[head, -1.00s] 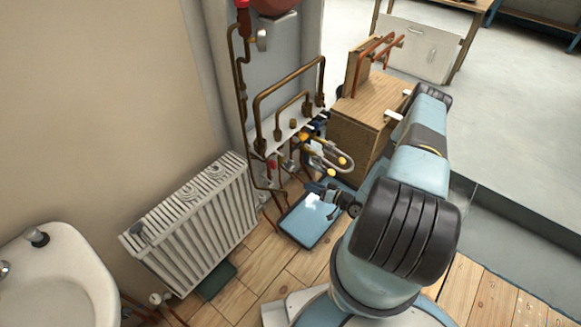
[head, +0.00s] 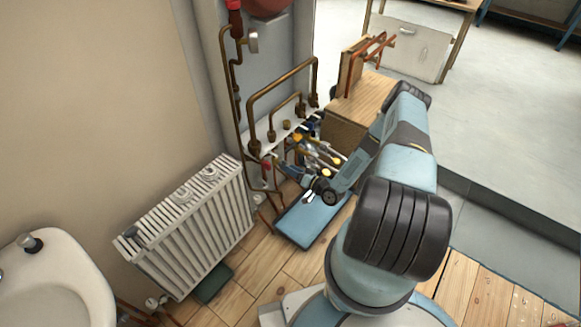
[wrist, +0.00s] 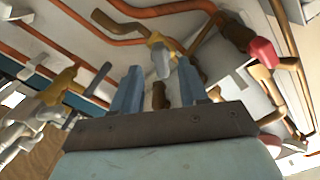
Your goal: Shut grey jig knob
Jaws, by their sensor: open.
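In the wrist view, a small grey knob (wrist: 160,63) shows between and beyond the two blue fingers of my gripper (wrist: 158,82), on a valve with a yellow part. I take it to be the grey jig knob. The fingers are apart, with a gap to each side of the knob in the picture; I cannot tell how deep the knob sits between them. In the head view, my gripper (head: 280,163) is low in front of the pipe jig (head: 270,132), near its lower valves. The grey knob cannot be made out there.
A red knob (wrist: 263,52) is right of the fingers in the wrist view. Copper pipes (wrist: 160,10) run close behind. Yellow-ended hoses or fittings (head: 325,155) crowd beside my gripper. A blue mat (head: 308,222) lies below, a radiator (head: 190,225) to the left, a wooden box (head: 350,125) behind.

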